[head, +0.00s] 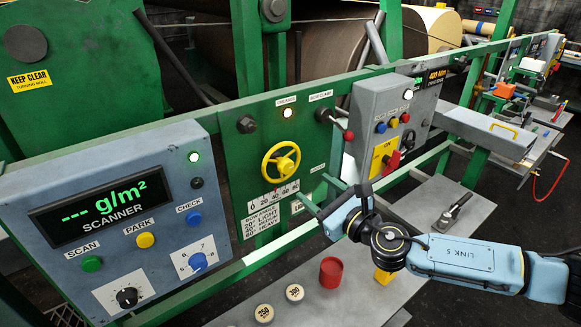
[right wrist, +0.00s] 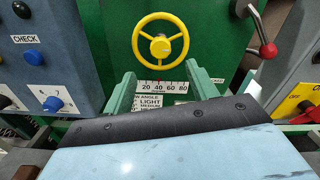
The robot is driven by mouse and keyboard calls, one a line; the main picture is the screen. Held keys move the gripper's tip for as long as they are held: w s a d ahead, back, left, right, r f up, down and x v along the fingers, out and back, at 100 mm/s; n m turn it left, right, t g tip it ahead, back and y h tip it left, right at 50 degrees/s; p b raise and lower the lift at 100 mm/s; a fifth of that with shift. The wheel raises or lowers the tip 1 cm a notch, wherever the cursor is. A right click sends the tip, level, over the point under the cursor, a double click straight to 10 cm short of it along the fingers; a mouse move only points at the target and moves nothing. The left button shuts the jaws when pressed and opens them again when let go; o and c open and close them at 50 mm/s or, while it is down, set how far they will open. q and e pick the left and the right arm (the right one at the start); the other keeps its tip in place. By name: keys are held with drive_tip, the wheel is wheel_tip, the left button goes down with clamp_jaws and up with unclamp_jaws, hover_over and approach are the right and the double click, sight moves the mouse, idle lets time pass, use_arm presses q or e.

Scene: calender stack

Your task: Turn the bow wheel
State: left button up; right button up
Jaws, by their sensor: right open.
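The bow wheel (head: 281,162) is a yellow three-spoke handwheel on a green panel, and it also shows in the right wrist view (right wrist: 160,41). Under it is a white scale (right wrist: 163,86) marked from 0 to 80, with a small red pointer near its middle. A bow angle label (head: 266,217) sits below the scale. My right gripper (head: 317,192) is open and empty, its green fingers pointing at the panel, below and right of the wheel in the head view. In the right wrist view the fingers (right wrist: 163,88) stand apart beneath the wheel, not touching it. My left gripper is not in view.
The blue scanner box (head: 118,215) is left of the wheel. A red-knobbed lever (head: 348,135) and a grey control box (head: 385,120) stand to its right. A red cup (head: 331,272) and two round weights (head: 295,293) rest on the grey shelf below.

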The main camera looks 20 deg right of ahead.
sight(288, 167)
drive_tip(key=x, duration=1)
drive_tip(key=shift+w+a, duration=0.1)
drive_tip(key=shift+w, duration=0.25)
drive_tip(key=c, duration=1)
drive_tip(key=shift+f, duration=0.1)
